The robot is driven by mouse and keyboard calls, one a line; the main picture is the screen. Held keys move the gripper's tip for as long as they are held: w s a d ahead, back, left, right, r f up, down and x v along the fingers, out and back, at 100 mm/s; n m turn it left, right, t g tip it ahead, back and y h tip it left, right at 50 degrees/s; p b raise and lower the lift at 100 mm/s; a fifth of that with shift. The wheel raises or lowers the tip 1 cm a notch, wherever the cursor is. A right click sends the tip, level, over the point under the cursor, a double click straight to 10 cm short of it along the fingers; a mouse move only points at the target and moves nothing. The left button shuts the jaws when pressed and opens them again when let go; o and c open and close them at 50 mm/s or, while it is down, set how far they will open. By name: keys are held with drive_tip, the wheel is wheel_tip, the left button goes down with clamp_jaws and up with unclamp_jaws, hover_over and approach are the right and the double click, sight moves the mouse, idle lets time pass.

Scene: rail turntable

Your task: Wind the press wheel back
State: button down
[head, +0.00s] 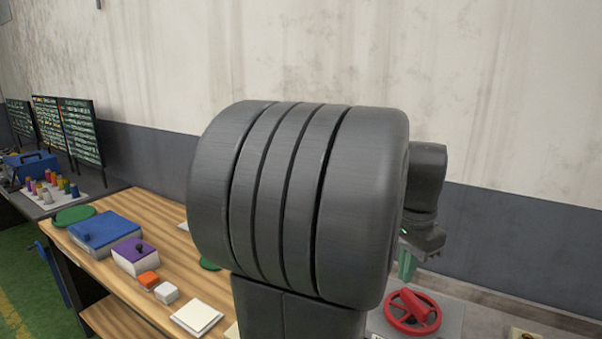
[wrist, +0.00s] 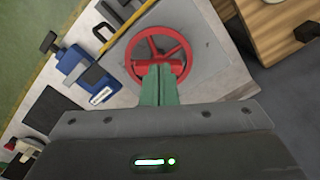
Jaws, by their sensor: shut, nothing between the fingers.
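The red press wheel (head: 414,309) stands on a grey plate at the lower right of the head view. In the wrist view the wheel (wrist: 137,44) is at the top centre, with its rim and spokes showing. My gripper (head: 405,276) points down just above the wheel in the head view. In the wrist view its green fingers (wrist: 162,72) are together, with nothing between them. They cover the lower middle part of the wheel. I cannot tell whether the fingertips touch it.
My own arm hides the middle of the head view. A blue device (wrist: 90,75) lies left of the wheel in the wrist view.

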sight(395, 314)
drive_tip(key=w+f+m+b, duration=0.1)
drive_tip(key=f, duration=0.1)
drive_tip(key=w+a+f+m+b, duration=0.1)
drive_tip(key=f+m+b, duration=0.1)
drive_tip(key=a+f+m+b, duration=0.1)
drive_tip(key=f+m+b, duration=0.1)
drive_tip(key=shift+w+f, duration=0.35)
drive_tip(key=shift+w, duration=0.05)
idle(0.5)
drive_tip(key=shift+s+d, duration=0.25)
drive_tip(key=shift+d, duration=0.4)
idle(0.8)
drive_tip(key=shift+s+a+r+p, duration=0.1)
drive_tip(key=shift+s+p, duration=0.1)
drive_tip(key=shift+p, duration=0.1)
drive_tip(key=shift+s+p, duration=0.85)
drive_tip(key=shift+s, duration=0.2)
drive_tip(key=shift+s, duration=0.1)
idle(0.4)
